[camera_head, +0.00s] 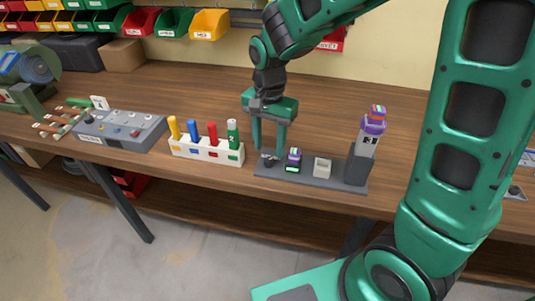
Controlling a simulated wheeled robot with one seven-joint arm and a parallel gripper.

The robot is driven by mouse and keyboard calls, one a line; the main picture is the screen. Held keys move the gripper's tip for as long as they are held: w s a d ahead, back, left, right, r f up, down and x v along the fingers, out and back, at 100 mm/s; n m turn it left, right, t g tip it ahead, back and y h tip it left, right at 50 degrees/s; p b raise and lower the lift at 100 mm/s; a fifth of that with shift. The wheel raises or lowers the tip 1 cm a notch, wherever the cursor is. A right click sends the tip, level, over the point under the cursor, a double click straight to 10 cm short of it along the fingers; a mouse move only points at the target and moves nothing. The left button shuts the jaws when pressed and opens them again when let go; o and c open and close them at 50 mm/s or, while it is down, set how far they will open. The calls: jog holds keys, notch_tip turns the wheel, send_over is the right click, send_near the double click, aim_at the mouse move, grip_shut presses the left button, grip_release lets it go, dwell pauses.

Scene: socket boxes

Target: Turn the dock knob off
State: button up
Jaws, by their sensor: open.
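The dock is a dark grey base (330,183) near the front edge of the wooden bench. A small dark knob (269,161) sits at its left end; its setting is too small to read. My gripper (269,150) points down over that end, its two green fingers apart, one on each side above the knob. I cannot tell whether they touch it. To the right on the dock are a black and purple block (294,160) with a green-lit front, an open pale box (322,167) and a grey tower (362,155) with a purple and orange top.
A white rack (205,152) with several coloured cylinders stands just left of the dock. Farther left are a grey control panel (120,130) and a green machine (28,75). Coloured bins line the back wall. The bench behind the dock is mostly clear.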

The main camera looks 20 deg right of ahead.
aim_at(269, 159)
jog(key=shift+f, duration=2.15)
jog(key=c, duration=1)
